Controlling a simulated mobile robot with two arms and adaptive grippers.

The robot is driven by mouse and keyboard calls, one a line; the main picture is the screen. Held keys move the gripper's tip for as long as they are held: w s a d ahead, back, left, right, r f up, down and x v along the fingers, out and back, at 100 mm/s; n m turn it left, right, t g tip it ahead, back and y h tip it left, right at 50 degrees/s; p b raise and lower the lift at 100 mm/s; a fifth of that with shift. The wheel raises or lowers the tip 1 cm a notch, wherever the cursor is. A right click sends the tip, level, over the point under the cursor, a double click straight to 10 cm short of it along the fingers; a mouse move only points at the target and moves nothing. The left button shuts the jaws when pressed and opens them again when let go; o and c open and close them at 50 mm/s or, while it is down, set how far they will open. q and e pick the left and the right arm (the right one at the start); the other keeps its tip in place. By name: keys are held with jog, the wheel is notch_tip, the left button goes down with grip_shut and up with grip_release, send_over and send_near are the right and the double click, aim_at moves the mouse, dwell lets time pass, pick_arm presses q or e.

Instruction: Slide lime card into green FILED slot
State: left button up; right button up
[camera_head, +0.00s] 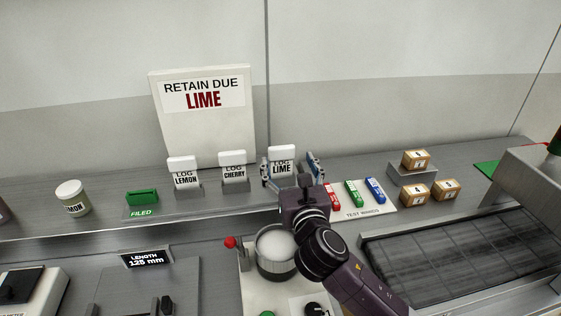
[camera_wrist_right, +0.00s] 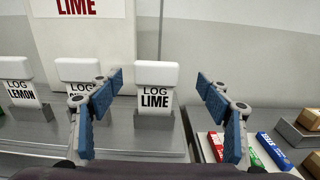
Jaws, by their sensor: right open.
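The lime card (camera_head: 282,160) is a white card marked LOG LIME, standing upright in a grey holder on the shelf. My right gripper (camera_head: 292,170) is open, with one finger on each side of the card. In the right wrist view the lime card (camera_wrist_right: 155,90) shows between and beyond the spread blue-padded fingers (camera_wrist_right: 162,92), with gaps on both sides. The green FILED slot (camera_head: 142,196) is a green block at the left of the shelf, with a FILED label in front; nothing stands in it. My left gripper is not in view.
The lemon card (camera_head: 184,173) and cherry card (camera_head: 234,167) stand left of the lime card. A RETAIN DUE LIME sign (camera_head: 203,120) stands behind them. A lemon jar (camera_head: 73,199) is left of the slot.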

aim_at(282, 153)
jog(key=shift+w+a+r, duration=0.15)
jog(key=shift+w, duration=0.25)
jog(key=shift+w+a, duration=0.15)
jog(key=shift+w, duration=0.15)
jog(key=w, duration=0.2)
jog(key=w+a+p, duration=0.1)
jog(key=w, duration=0.1)
jog(key=shift+w+a+f, duration=0.1)
jog(key=shift+f, duration=0.25)
jog(key=shift+c, duration=0.4)
jog(key=c, duration=1.2)
jog(key=shift+r, duration=0.1)
notch_tip(282, 153, up, 20)
jog(key=shift+b, duration=0.35)
